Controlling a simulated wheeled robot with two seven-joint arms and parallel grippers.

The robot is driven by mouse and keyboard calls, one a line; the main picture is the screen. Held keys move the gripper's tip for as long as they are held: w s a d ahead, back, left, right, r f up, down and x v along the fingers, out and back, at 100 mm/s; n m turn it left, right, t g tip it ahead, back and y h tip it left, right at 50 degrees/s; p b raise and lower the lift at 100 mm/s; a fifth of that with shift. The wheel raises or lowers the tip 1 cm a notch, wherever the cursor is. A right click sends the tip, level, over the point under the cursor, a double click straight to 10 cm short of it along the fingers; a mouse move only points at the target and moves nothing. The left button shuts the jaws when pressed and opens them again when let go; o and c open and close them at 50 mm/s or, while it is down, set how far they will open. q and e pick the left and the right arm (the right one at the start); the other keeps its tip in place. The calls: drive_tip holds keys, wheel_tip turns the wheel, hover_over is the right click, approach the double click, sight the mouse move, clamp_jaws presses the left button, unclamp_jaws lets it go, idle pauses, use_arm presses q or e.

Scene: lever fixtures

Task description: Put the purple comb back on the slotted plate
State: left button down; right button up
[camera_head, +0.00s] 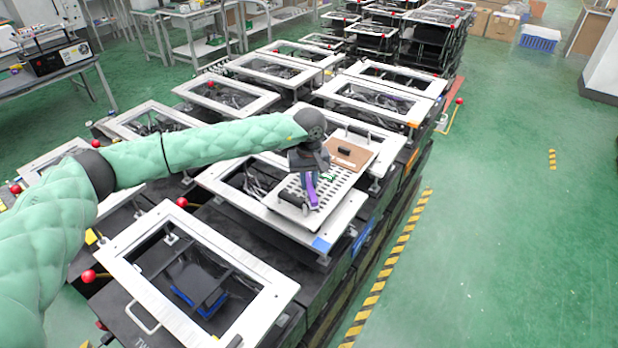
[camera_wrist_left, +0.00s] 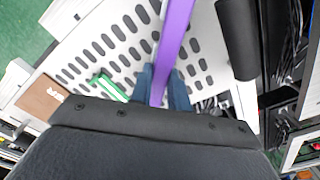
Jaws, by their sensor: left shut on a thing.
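The purple comb (camera_head: 312,192) hangs down from my left gripper (camera_head: 309,176) above the white slotted plate (camera_head: 341,184). In the left wrist view the comb (camera_wrist_left: 174,38) is a long purple bar between the blue fingertips of my left gripper (camera_wrist_left: 165,88), which is shut on it. The slotted plate (camera_wrist_left: 100,60) lies beyond it, with rows of dark oval slots. I cannot tell whether the comb touches the plate; its far end is cut off in the wrist view. My right gripper is not in view.
A green piece (camera_wrist_left: 108,87) lies on the plate beside the gripper. A brown panel (camera_head: 350,155) with a black block is at the plate's far end. A black cylinder (camera_wrist_left: 237,38) stands near the plate edge.

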use_arm(q)
drive_tip(key=shift+f, duration=0.15)
drive_tip(key=shift+f, duration=0.1)
drive_tip(key=c, duration=1.3)
unclamp_jaws()
drive_tip(key=shift+c, duration=0.2)
